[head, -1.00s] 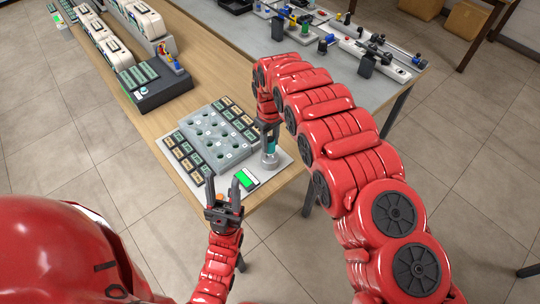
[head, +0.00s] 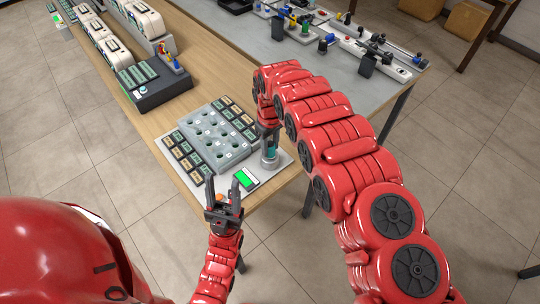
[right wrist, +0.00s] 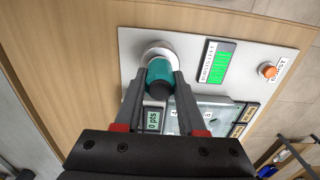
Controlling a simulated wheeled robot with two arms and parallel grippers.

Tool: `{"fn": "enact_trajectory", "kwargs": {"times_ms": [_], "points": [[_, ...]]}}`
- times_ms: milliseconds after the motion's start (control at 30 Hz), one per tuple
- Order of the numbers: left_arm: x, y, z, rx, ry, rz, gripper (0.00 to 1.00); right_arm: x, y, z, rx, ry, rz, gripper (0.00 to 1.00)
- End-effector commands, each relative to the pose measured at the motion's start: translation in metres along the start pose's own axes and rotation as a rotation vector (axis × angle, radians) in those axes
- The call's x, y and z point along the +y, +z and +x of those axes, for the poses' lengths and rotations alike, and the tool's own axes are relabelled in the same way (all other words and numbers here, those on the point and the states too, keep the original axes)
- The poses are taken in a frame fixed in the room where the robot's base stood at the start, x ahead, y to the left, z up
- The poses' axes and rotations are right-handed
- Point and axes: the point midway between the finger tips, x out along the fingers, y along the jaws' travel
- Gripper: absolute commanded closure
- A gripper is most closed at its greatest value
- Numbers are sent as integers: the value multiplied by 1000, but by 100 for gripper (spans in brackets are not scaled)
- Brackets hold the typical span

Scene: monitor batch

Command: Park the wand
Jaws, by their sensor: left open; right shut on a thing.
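The wand (head: 270,151) is teal with a dark end. It stands upright at the round metal holder (head: 269,163) on the near right corner of the pale panel. My right gripper (head: 268,132) is shut on the wand from above. In the right wrist view the teal wand (right wrist: 160,72) sits between the fingers (right wrist: 162,88), with its lower end at the pale ring of the holder (right wrist: 152,50). I cannot tell how deep it is seated. My left gripper (head: 222,183) is open and empty, in front of the panel's near edge.
A grey block with round wells (head: 215,140) and rows of small labelled modules lies beside the holder. A green-lit screen (right wrist: 217,62) and an orange button (right wrist: 268,71) are close by. A dark box (head: 160,88) stands further back. Bare wood lies left of the panel.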

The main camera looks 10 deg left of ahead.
Motion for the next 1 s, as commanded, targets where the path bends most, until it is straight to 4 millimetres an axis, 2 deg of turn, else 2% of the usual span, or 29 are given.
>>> {"fn": "enact_trajectory", "kwargs": {"times_ms": [900, 933, 1000], "points": [[0, 0, -3, 0, 0, 0, 50, 0, 0, 4, 1, 1, 0, 100], [0, 0, -3, 0, 0, 0, 50, 0, 0, 4, 1, 1, 0, 59], [0, 0, -2, 0, 0, 0, 50, 0, 0, 3, 1, 1, 0, 46]]}}
